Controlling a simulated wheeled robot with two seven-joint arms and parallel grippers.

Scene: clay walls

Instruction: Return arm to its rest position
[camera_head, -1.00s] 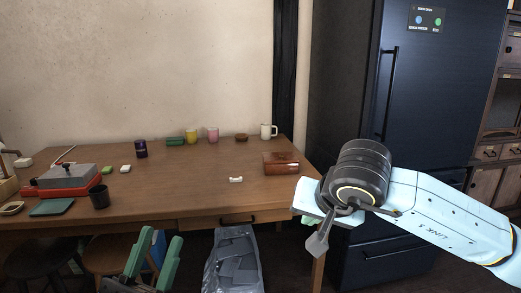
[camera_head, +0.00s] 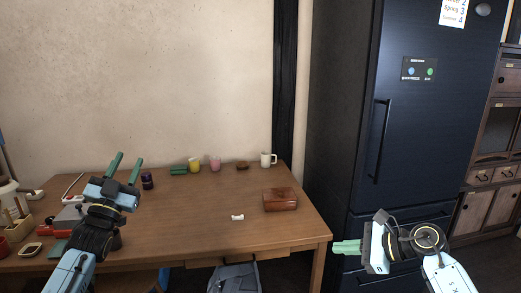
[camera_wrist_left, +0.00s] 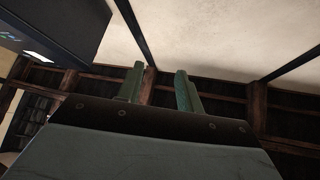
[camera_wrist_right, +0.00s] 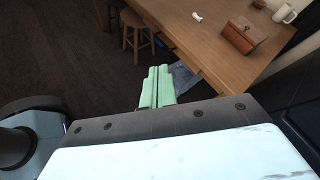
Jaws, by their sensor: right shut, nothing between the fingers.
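My left gripper (camera_head: 125,172) is raised in front of the left part of the table, its two green fingers apart and pointing up. The left wrist view shows its fingers (camera_wrist_left: 160,85) spread with nothing between them, against the ceiling. My right gripper (camera_head: 347,247) is off the table's right front corner, before the dark fridge, its green fingers pointing left. In the right wrist view its fingers (camera_wrist_right: 158,87) lie together, empty, with the floor and table edge beyond.
The wooden table (camera_head: 190,220) bears a brown box (camera_head: 280,200), a small white piece (camera_head: 237,217), a white mug (camera_head: 268,159), a yellow cup (camera_head: 194,165) and a pink cup (camera_head: 215,164). The fridge (camera_head: 420,130) stands right. Stools (camera_wrist_right: 136,30) and a grey bag (camera_head: 235,277) are low down.

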